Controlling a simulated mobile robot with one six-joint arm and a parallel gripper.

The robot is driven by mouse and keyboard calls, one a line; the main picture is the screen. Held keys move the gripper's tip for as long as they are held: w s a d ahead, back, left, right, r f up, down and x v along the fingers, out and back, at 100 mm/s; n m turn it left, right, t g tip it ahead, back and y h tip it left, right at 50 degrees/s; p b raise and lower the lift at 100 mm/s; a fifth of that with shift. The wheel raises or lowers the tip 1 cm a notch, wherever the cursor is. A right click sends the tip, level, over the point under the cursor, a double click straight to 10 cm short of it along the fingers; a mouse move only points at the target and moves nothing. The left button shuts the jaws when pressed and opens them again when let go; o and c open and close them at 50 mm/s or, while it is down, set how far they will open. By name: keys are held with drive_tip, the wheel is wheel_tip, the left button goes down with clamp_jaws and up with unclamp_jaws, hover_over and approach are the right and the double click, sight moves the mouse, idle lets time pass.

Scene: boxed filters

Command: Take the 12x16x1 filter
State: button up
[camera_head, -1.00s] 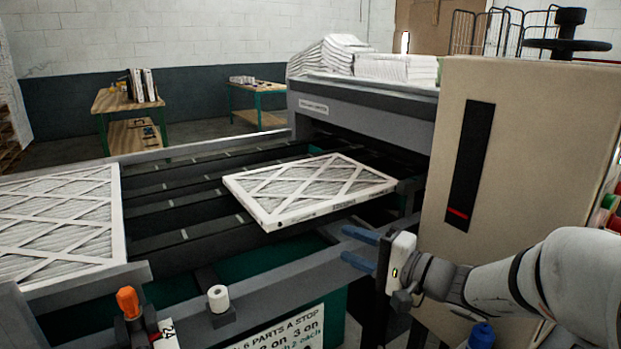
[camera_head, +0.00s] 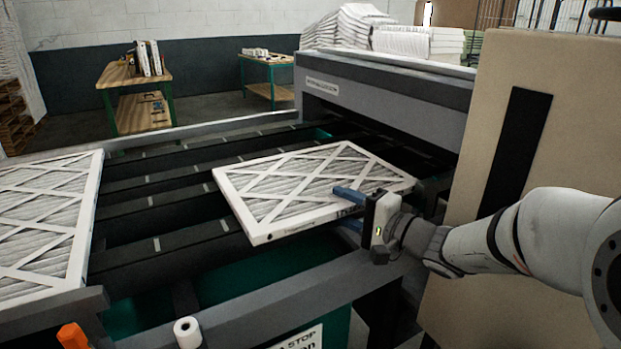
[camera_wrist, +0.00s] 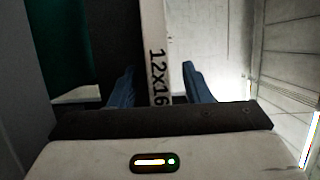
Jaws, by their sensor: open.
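The white pleated filter (camera_head: 290,190) with a cardboard lattice lies on the dark conveyor slats, its near right corner by my gripper. In the wrist view its edge (camera_wrist: 155,40) carries the printed text "12x16"; the rest of the label is hidden. My gripper (camera_head: 340,208) is open at this edge. One blue finger lies above the filter's face and the other shows below its edge. In the wrist view the edge stands between the two fingers (camera_wrist: 160,88), with a gap visible on each side.
Another larger-looking latticed filter (camera_head: 40,220) lies at the left of the conveyor. A grey machine housing (camera_head: 385,95) with stacked white filter media stands behind. A tan cabinet (camera_head: 540,120) stands close on the right, behind my arm. A grey rail (camera_head: 270,305) runs along the front.

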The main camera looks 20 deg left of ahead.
drive_tip(key=shift+w+a, duration=0.15)
drive_tip(key=shift+a, duration=0.2)
drive_tip(key=shift+c, duration=0.2)
clamp_jaws()
